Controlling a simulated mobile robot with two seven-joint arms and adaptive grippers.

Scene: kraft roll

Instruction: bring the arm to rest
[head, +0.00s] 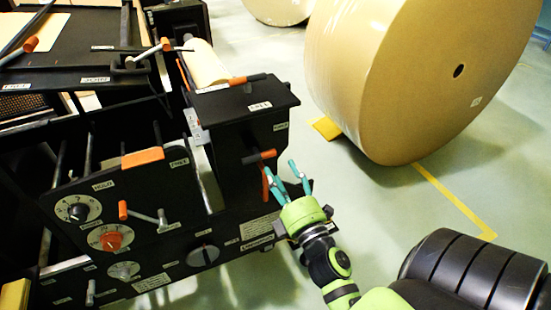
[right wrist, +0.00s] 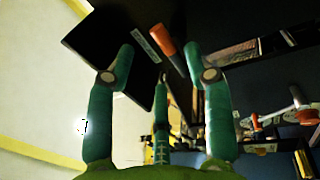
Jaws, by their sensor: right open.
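My right gripper (head: 286,174), with teal fingers and a green palm, is in front of the black machine's right-hand block (head: 240,110). Its fingers are spread and nothing is between them. An orange-tipped handle (head: 262,156) on the block is close to the fingertips; in the head view I cannot tell whether they touch. In the right wrist view the open fingers (right wrist: 160,62) point toward the dark machine, and an orange handle (right wrist: 164,40) shows beyond them, apparently apart from them. My left gripper is not in view.
The machine panel carries dials (head: 110,238), an orange-tipped crank (head: 140,216) and several levers. A large kraft roll (head: 400,80) stands at the upper right, with a yellow wedge (head: 327,128) beside its base. Pale floor (head: 390,210) is open between the roll and my arm.

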